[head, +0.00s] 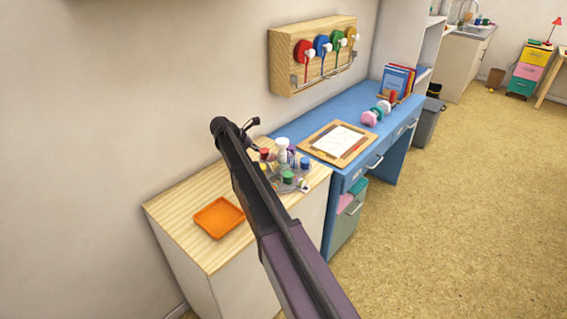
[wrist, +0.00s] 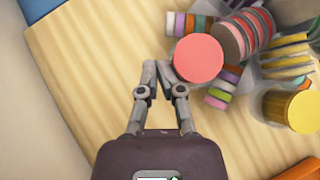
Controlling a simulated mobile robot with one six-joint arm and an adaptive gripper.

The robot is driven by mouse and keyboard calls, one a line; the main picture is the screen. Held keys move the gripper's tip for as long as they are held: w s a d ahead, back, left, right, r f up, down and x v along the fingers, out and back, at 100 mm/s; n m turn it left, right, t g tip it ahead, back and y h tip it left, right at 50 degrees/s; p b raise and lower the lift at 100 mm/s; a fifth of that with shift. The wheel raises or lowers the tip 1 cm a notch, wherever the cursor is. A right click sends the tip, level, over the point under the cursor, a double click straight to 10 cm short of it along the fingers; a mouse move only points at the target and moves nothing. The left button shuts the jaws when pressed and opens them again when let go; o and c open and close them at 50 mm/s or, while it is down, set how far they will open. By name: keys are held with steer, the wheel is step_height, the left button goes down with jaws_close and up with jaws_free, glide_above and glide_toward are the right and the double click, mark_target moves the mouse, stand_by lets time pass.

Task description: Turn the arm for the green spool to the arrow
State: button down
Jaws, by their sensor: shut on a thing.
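The green spool (head: 338,40) is on a wooden wall rack (head: 290,72), between the blue spool (head: 322,45) and the yellow spool (head: 350,34). A small white part shows on it; its arm and arrow are too small to make out. My gripper (head: 252,124) is over the wooden cabinet, below and left of the rack, well apart from the green spool. In the wrist view my gripper (wrist: 160,70) has its fingertips close together, beside a round red top (wrist: 198,58). What lies between the fingertips cannot be made out.
A clear round holder with several bottles (head: 285,170) stands on the cabinet, partly behind my arm. An orange tray (head: 219,217) lies in front. The blue desk (head: 300,126) carries a framed sheet (head: 338,143), books (head: 397,80) and pink rollers (head: 370,117).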

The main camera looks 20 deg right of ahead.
step_height(320, 180, up, 4)
steer(key=p, duration=0.3)
steer(key=shift+a+r+p, duration=0.1)
steer(key=shift+r+p, duration=0.1)
steer(key=shift+p, duration=0.15)
steer(key=m+y+p, duration=0.3)
steer(key=m+p, duration=0.1)
steer(key=m, duration=0.2)
glide_toward(269, 164)
steer(key=x, duration=0.5)
steer(key=shift+f, duration=0.15)
steer(key=s+a+f+m+y+b, duration=0.2)
steer(key=s+m, duration=0.4)
steer(key=s, duration=0.6)
steer(key=s+a+f+m+y+b, duration=0.2)
steer(key=s+a+f+m+y, duration=0.2)
steer(key=s, duration=0.9)
steer(key=m, duration=0.2)
steer(key=shift+m, duration=0.3)
steer(key=shift+s, duration=0.1)
